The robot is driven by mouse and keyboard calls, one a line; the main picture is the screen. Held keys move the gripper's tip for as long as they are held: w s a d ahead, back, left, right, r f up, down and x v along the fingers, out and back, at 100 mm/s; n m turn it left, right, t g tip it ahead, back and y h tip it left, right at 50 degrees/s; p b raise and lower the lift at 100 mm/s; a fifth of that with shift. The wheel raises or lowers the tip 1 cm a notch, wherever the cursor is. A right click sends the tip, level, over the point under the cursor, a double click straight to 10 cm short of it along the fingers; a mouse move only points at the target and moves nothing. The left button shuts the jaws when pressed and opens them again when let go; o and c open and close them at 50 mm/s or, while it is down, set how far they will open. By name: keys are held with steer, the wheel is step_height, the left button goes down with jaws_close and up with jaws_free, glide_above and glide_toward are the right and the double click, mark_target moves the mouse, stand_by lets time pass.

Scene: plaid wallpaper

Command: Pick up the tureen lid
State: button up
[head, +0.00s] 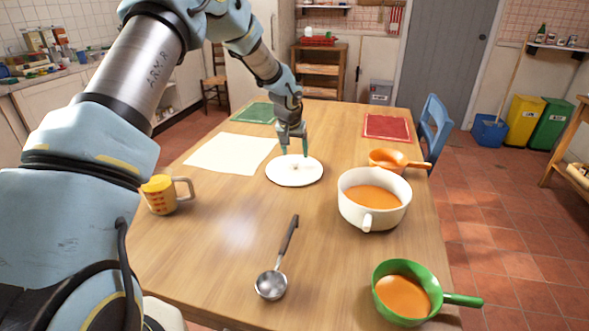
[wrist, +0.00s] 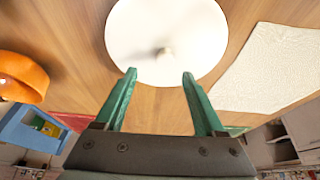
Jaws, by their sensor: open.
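The white round tureen lid (head: 295,174) lies flat on the wooden table, with a small knob at its middle. It also shows in the wrist view (wrist: 140,35), with the knob ahead of the fingers. My gripper (head: 293,148) is above the lid's far edge, its green fingers pointing down. In the wrist view my gripper (wrist: 160,80) is open and empty, the two fingertips apart near the lid's rim. The white tureen (head: 372,218) stands uncovered to the right, filled with orange soup.
An orange pan (head: 393,158) is behind the tureen; a green pan (head: 398,312) of soup is at the front right. A ladle (head: 271,284) lies in front. A measuring cup (head: 160,194) is at left. A white cloth (head: 228,154) lies left of the lid.

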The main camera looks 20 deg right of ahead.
mark_target(294, 162)
steer(key=shift+a+p+x, duration=0.2)
steer(key=shift+p+x, duration=0.3)
steer(key=shift+x, duration=0.75)
steer(key=shift+a+p+x, duration=0.2)
steer(key=shift+p+x, duration=0.25)
steer(key=shift+x, duration=0.85)
jaws_close()
